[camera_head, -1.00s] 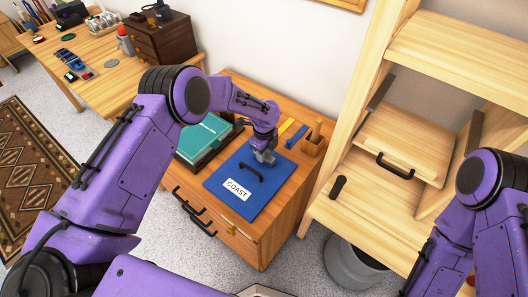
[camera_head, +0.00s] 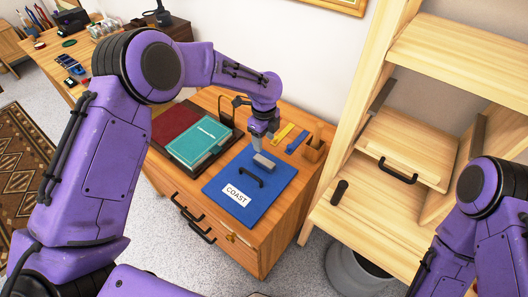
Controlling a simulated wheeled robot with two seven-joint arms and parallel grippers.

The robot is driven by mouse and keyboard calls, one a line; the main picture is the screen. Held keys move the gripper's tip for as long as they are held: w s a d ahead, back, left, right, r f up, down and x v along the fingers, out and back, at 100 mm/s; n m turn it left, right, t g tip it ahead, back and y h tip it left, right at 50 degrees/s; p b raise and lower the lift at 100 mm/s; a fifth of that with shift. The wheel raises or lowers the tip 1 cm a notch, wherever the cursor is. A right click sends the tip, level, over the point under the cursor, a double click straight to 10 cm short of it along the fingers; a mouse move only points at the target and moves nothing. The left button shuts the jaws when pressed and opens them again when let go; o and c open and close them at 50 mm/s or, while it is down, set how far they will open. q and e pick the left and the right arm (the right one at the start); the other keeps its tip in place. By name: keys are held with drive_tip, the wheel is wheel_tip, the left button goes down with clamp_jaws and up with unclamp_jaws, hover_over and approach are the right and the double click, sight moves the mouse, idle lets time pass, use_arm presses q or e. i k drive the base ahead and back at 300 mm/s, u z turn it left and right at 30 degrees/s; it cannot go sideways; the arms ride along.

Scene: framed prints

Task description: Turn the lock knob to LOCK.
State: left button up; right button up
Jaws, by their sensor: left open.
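A small brass-coloured knob (camera_head: 231,238) shows on the front of the wooden cabinet (camera_head: 254,254), near its right corner. It looks like the lock knob, but its marks and setting are too small to read. My left gripper (camera_head: 257,150) is open and points down over the cabinet top, at the far edge of a blue board (camera_head: 218,188). A grey block (camera_head: 264,161) lies on the board just beside its fingertips; I cannot tell whether they touch. The gripper is well away from the knob. My right gripper is out of view; only my right arm shows.
Black drawer handles (camera_head: 196,231) jut from the cabinet front. A shelf unit (camera_head: 330,170) and grey bin (camera_head: 352,268) stand right.

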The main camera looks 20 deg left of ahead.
sight(230, 239)
drive_tip(key=u, duration=0.7)
